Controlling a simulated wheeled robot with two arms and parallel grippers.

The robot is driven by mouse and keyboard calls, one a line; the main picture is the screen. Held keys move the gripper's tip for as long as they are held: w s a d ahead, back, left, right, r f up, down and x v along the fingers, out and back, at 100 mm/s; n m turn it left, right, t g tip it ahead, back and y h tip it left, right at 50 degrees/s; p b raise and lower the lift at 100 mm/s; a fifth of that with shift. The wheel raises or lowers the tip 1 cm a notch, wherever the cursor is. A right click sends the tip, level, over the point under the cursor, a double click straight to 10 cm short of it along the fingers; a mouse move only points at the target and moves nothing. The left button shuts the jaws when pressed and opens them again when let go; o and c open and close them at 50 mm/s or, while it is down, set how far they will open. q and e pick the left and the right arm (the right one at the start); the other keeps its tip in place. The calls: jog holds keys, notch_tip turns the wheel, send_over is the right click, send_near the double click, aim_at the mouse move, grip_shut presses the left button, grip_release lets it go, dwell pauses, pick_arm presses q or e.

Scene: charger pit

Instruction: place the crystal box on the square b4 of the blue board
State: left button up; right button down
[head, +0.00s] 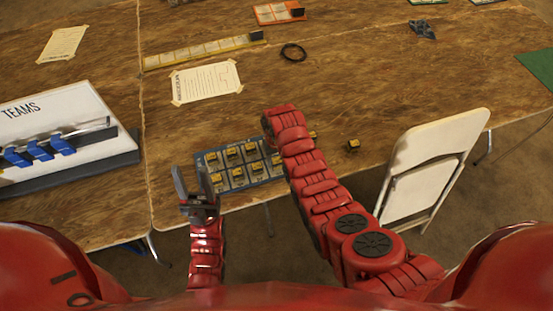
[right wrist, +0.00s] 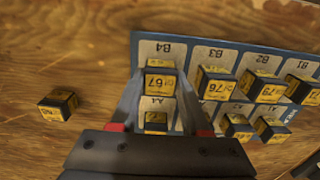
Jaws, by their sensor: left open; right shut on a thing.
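The blue board (head: 263,181) lies near the table's front edge, with several small dark boxes with yellow labels on its pale squares. In the right wrist view the square b4 (right wrist: 163,49) is at the board's left end. My right gripper (right wrist: 160,83) is shut on a dark box with a yellow label (right wrist: 160,85), over the b4 square. I cannot tell whether the box touches it. No label reads clearly as crystal. In the head view my right arm hides this gripper and part of the board. My left gripper (head: 191,173) is open and empty at the board's left end.
A loose box (head: 353,145) stands on the table right of the board; it also shows in the right wrist view (right wrist: 59,104). Another box (right wrist: 156,122) sits on the adjacent square a4. A white folding chair (head: 430,160) stands at the right, and a white TEAMS panel (head: 60,110) at the left.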

jog(key=c, duration=0.8)
grip_release()
jog(key=shift+f, duration=0.15)
jog(key=shift+c, duration=0.2)
jog(key=o, duration=0.5)
jog(key=shift+c, duration=0.2)
